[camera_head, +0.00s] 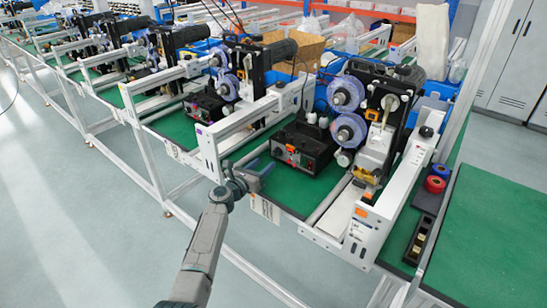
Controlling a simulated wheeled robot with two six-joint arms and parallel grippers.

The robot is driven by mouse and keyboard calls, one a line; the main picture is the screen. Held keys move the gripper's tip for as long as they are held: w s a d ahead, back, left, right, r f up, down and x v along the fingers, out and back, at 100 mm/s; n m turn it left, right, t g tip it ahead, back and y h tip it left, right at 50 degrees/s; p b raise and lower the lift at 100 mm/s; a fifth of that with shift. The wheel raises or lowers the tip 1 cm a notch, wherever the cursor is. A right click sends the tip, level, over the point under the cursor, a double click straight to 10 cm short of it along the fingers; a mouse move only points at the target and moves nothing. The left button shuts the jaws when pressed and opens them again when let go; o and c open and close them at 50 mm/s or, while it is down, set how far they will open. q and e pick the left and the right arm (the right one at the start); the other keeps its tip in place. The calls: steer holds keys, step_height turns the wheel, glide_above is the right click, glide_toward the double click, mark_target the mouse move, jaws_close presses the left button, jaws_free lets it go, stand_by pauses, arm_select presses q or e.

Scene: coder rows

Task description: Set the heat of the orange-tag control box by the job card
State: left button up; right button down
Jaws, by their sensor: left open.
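A black control box (308,142) with an orange patch on its front stands on the green bench, left of the nearest coder's blue reels. Small knobs or lights show on its front, but its dial setting is too small to read. A white card (265,209) hangs on the front rail below it; its print is unreadable. My left gripper (257,174) is open and empty, in front of and below the box's left front, close to the rail and apart from the box. My right gripper is out of view.
The nearest coder (388,120) stands right of the box, with a white frame bar (240,122) on the left. Another black control box (207,106) sits farther left. Red and blue rolls (436,181) lie at the right. The green surface (490,235) at the right is bare.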

mark_target(275, 153)
arm_select(q)
steer(key=b+x, duration=0.1)
steer(key=x, duration=0.4)
steer(key=shift+w+a+f+b, duration=0.15)
steer(key=shift+b, duration=0.25)
steer(key=shift+w+d, duration=0.25)
steer(key=shift+w, duration=0.05)
steer(key=shift+w+d, duration=0.15)
steer(key=shift+w, duration=0.2)
steer(key=shift+d, duration=0.1)
steer(key=c, duration=1)
steer(key=shift+b, duration=0.5)
steer(key=shift+f+m+b, duration=0.2)
steer(key=shift+m+b, duration=0.7)
steer(key=shift+b, duration=0.05)
steer(key=shift+r+m, duration=0.15)
steer(key=shift+m, duration=0.15)
steer(key=shift+r, duration=0.1)
steer(key=shift+m, duration=0.3)
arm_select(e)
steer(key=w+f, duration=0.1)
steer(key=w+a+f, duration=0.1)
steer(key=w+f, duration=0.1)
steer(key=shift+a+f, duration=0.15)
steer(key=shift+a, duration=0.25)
arm_select(q)
steer(key=o, duration=1)
